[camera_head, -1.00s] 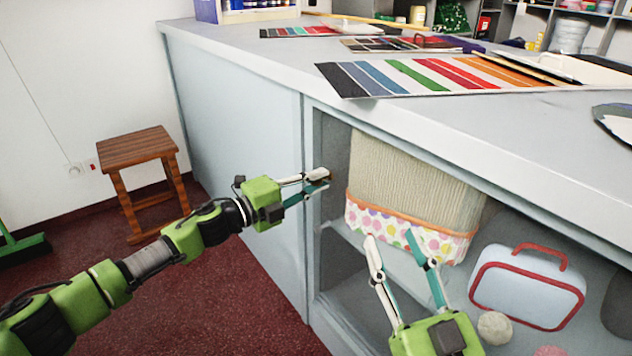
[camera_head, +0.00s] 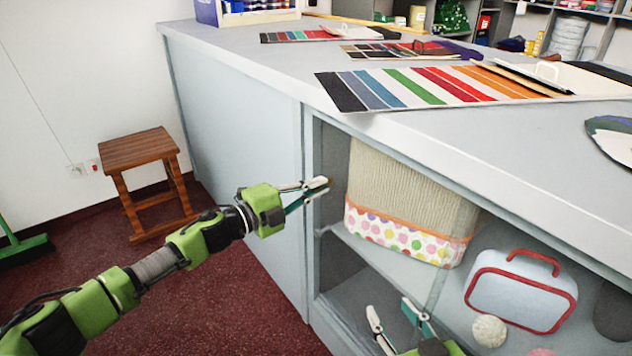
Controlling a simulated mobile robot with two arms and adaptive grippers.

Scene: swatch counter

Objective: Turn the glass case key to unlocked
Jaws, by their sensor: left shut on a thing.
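The glass case (camera_head: 309,150) is the open-looking shelf space under the pale grey counter, with a glass pane faintly visible in front. My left gripper (camera_head: 322,186) is at the case's left frame post, its fingers nearly together. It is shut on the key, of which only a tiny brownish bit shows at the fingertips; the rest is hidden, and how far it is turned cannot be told. My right gripper (camera_head: 394,318) is low in front of the case, its fingers apart and empty.
Behind the glass stand a knitted basket (camera_head: 405,185) with a dotted band, a light blue case (camera_head: 522,290) with red trim and a pale ball (camera_head: 489,331). Colour swatches (camera_head: 440,86) lie on the counter. A wooden stool (camera_head: 138,150) stands at left; the floor between is clear.

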